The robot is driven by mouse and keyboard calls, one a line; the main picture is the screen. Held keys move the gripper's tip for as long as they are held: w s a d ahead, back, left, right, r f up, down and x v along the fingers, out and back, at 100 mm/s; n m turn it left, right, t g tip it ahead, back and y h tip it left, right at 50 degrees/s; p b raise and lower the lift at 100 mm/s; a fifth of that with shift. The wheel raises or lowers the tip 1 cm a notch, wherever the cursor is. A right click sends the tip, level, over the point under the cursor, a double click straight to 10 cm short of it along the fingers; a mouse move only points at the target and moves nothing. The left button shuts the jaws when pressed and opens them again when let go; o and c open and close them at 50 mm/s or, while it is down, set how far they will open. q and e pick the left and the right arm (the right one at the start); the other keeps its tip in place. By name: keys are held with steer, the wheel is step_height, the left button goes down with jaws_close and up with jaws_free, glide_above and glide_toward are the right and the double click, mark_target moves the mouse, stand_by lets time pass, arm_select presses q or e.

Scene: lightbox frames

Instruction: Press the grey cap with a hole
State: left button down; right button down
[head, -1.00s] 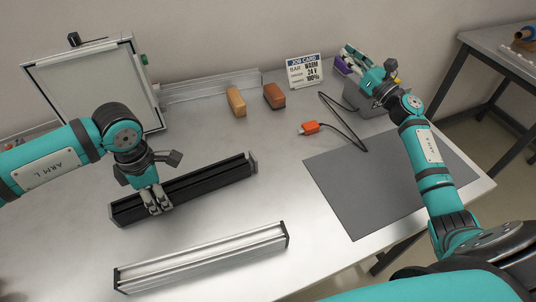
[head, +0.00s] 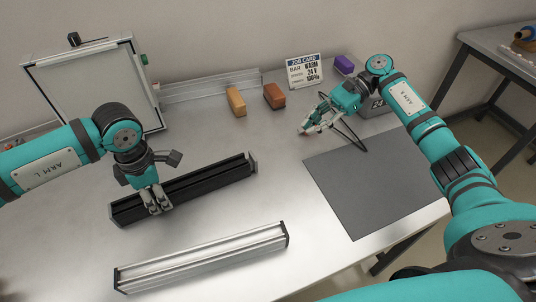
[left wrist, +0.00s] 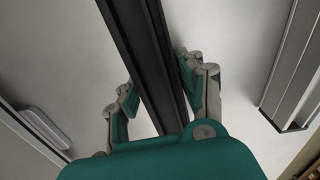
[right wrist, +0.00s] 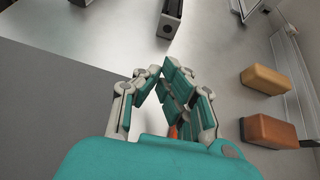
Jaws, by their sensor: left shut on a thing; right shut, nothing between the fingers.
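A long black bar (head: 200,188) lies on the table at left centre. A grey end cap (head: 253,163) is on its right end; in the right wrist view the bar's end (right wrist: 168,25) shows a dark round hole. My left gripper (head: 155,208) is shut on the black bar near its left end; its fingers straddle the bar in the left wrist view (left wrist: 160,85). My right gripper (head: 306,130) is shut and empty, low over the table, right of and apart from the capped end. An orange plug (right wrist: 173,132) is mostly hidden behind its fingers.
A silver bar (head: 205,262) lies in front. Tan (head: 236,102) and brown (head: 274,95) blocks, a job card (head: 305,71) and a purple block (head: 344,63) stand behind. A grey box (head: 377,107) and black cable (head: 352,136) are by my right arm. A grey mat (head: 375,190) lies clear.

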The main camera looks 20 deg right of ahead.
steer(key=shift+a, duration=0.1)
glide_toward(268, 164)
steer(key=x, duration=0.5)
steer(key=shift+a+r, duration=0.3)
steer(key=shift+a, duration=0.05)
steer(key=shift+a+r, duration=0.1)
steer(key=shift+a, duration=1.05)
steer(key=shift+s+a, duration=0.1)
steer(key=shift+a, duration=0.55)
steer(key=shift+s+a, duration=0.15)
steer(key=shift+a, duration=1.2)
arm_select(q)
steer(key=shift+d, duration=0.1)
arm_select(e)
steer(key=shift+a, duration=0.1)
